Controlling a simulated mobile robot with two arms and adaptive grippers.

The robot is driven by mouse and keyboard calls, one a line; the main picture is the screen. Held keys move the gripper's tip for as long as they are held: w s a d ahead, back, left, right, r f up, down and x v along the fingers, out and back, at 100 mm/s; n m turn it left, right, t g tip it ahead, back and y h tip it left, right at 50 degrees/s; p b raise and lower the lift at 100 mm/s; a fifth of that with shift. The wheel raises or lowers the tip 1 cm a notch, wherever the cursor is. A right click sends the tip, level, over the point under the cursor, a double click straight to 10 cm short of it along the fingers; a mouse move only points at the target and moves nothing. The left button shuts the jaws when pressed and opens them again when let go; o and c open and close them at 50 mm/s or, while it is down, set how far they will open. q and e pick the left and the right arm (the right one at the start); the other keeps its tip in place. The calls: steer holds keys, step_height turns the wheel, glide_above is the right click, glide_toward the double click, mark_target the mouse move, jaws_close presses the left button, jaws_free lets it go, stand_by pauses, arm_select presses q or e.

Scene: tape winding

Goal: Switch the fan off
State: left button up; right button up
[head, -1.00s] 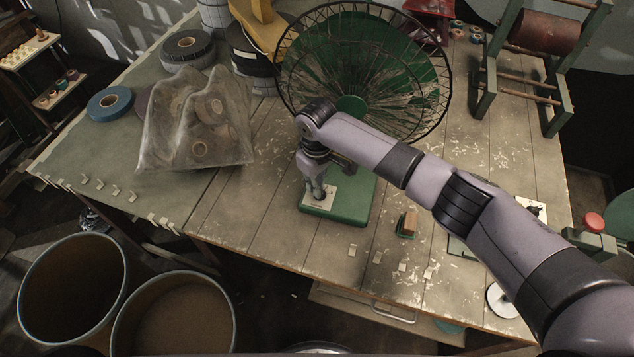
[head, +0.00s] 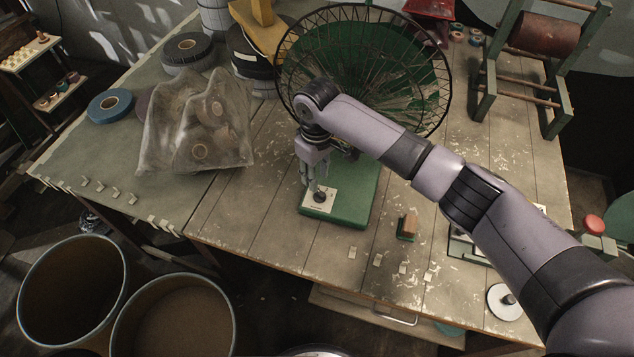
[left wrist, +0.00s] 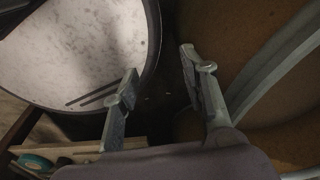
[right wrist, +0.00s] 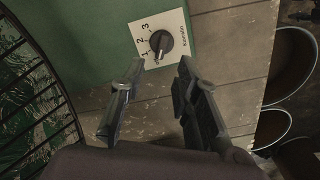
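The green fan stands on the wooden table, with its wire cage (head: 440,75) above a green base (head: 350,205). A white dial plate (head: 313,208) with a dark knob (head: 320,196) is on the base. In the right wrist view the knob (right wrist: 161,42) sits beside the numbers 1, 2 and 3; I cannot tell for sure where it points. My right gripper (head: 313,184) is just above the knob, and its fingers (right wrist: 160,74) are apart with nothing between them. My left gripper (left wrist: 158,70) is open and empty, low near round containers; it is outside the head view.
A translucent bag (head: 165,140) with rolls lies left of the fan. A blue tape roll (head: 110,104) is farther left. Round bins (head: 70,290) stand on the floor at front left. A wooden roller frame (head: 485,95) stands at back right.

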step_height(320, 180, up, 7)
stand_by(0.3)
steer(key=shift+s+f, duration=0.1)
steer(key=shift+f, duration=0.1)
